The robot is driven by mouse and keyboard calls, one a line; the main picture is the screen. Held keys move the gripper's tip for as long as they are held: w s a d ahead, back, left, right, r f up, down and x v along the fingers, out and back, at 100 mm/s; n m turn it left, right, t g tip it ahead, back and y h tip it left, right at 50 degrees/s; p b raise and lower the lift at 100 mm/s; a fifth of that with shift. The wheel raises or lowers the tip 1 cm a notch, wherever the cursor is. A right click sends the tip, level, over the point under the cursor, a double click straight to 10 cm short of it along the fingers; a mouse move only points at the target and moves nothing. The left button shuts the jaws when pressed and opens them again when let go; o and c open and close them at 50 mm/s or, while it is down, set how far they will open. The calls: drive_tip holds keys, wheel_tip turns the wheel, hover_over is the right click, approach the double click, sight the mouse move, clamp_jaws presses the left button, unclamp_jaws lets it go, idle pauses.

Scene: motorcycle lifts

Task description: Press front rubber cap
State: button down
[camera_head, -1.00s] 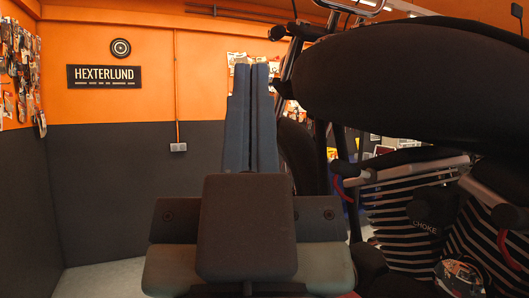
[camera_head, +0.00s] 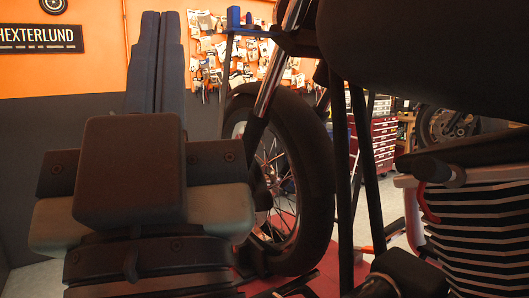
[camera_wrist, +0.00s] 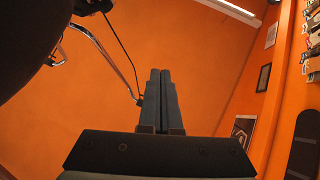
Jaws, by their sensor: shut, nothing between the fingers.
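My gripper (camera_head: 160,14) points upward at the left in the head view, its two long dark blue-grey fingers together and empty. It also shows in the wrist view (camera_wrist: 160,72) with the fingers side by side. A dark cap-like piece (camera_head: 446,173) with a red lead sits at the front of the finned engine (camera_head: 480,235); it looks like the front rubber cap. My gripper is well left of it and does not touch it. The wrist view does not show the cap.
The motorcycle's front wheel (camera_head: 290,180) stands right of my arm, with dark frame tubes (camera_head: 362,160) between it and the engine. The dark tank (camera_head: 425,60) overhangs the engine. A red tool cabinet (camera_head: 384,145) stands behind. Handlebar tubing (camera_wrist: 105,50) is left of my fingers in the wrist view.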

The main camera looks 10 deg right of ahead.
sight(424, 169)
drive_tip(key=w+d+f+m+g+h+p, duration=0.2)
drive_tip(key=w+d+m+g+h+p, duration=0.5)
drive_tip(key=m+g+h, duration=0.65)
drive_tip(key=s+d+f+m+g+p, duration=0.1)
drive_tip(key=s+f+m+g+p, duration=0.1)
drive_tip(key=m, duration=0.7)
drive_tip(key=s+f+m+g+p, duration=0.1)
drive_tip(key=s+m+g+p, duration=0.3)
drive_tip(key=s+m+g, duration=0.3)
drive_tip(key=s+m, duration=0.1)
drive_tip(key=m, duration=0.1)
drive_tip(key=shift+s+d+f+m, duration=0.3)
drive_tip(key=shift+d+f+m, duration=0.05)
drive_tip(key=shift+d, duration=0.1)
drive_tip(key=p+x, duration=0.6)
drive_tip(key=x, duration=0.7)
drive_tip(key=shift+d+r, duration=0.15)
drive_tip(key=shift+d, duration=0.05)
drive_tip(key=shift+w+d+f, duration=0.1)
drive_tip(key=shift+d+f, duration=0.1)
drive_tip(key=shift+d, duration=0.05)
